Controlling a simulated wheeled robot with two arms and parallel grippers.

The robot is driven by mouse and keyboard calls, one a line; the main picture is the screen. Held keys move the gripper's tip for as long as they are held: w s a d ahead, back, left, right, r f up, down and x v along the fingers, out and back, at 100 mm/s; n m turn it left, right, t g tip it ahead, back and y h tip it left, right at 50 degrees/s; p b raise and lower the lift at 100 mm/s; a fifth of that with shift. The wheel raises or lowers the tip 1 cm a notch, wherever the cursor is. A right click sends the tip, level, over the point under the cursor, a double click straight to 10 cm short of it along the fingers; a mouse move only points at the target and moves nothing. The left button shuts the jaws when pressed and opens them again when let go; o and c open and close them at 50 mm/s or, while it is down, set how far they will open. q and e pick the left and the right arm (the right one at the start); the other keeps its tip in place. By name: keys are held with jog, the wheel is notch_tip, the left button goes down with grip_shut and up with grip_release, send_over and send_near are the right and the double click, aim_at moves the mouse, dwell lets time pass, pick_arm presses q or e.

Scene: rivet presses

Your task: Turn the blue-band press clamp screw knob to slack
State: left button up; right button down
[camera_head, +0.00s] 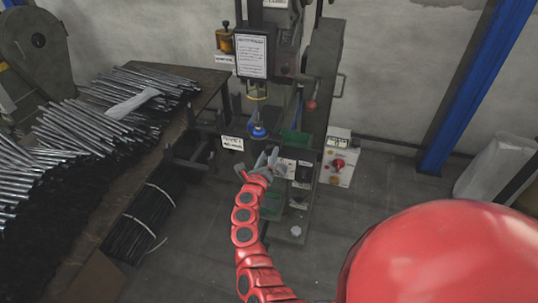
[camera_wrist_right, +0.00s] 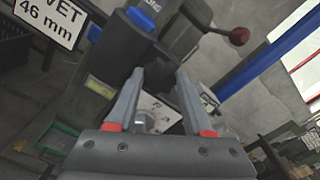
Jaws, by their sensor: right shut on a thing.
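The press (camera_head: 318,90) stands in the middle of the head view, with a blue part (camera_head: 258,131) low on its front. The blue part also shows at the top of the wrist view (camera_wrist_right: 141,18). My right gripper (camera_head: 268,158) is at the press front, just below and right of the blue part. In the wrist view its two fingers (camera_wrist_right: 157,80) are set apart on either side of a dark part, which I take to be the clamp screw knob (camera_wrist_right: 160,76). The gripper is shut on it. The knob's turn position cannot be told. My left gripper is not in view.
A bench (camera_head: 203,84) with many metal rods stands at the left. A control box (camera_head: 340,160) with a red button is right of the press. A red ball-ended lever (camera_wrist_right: 238,36) sticks out nearby. Open floor (camera_head: 385,180) lies to the right.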

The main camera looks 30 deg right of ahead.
jog(key=n+p, duration=0.1)
jog(key=n, duration=0.3)
jog(key=shift+r+n, duration=0.1)
jog(key=shift+n, duration=0.2)
jog(key=n+p, duration=0.3)
jog(key=n, duration=0.2)
jog(key=shift+w, duration=0.1)
jog(key=n+p, duration=0.4)
jog(key=n, duration=0.2)
jog(key=shift+a, duration=0.1)
jog(key=n+p, duration=0.3)
jog(key=n, duration=0.2)
jog(key=n+p, duration=0.1)
jog(key=n, duration=0.2)
jog(key=shift+f, duration=0.2)
jog(key=shift+f+n, duration=0.15)
jog(key=shift+n, duration=2.75)
jog(key=shift+s, duration=0.2)
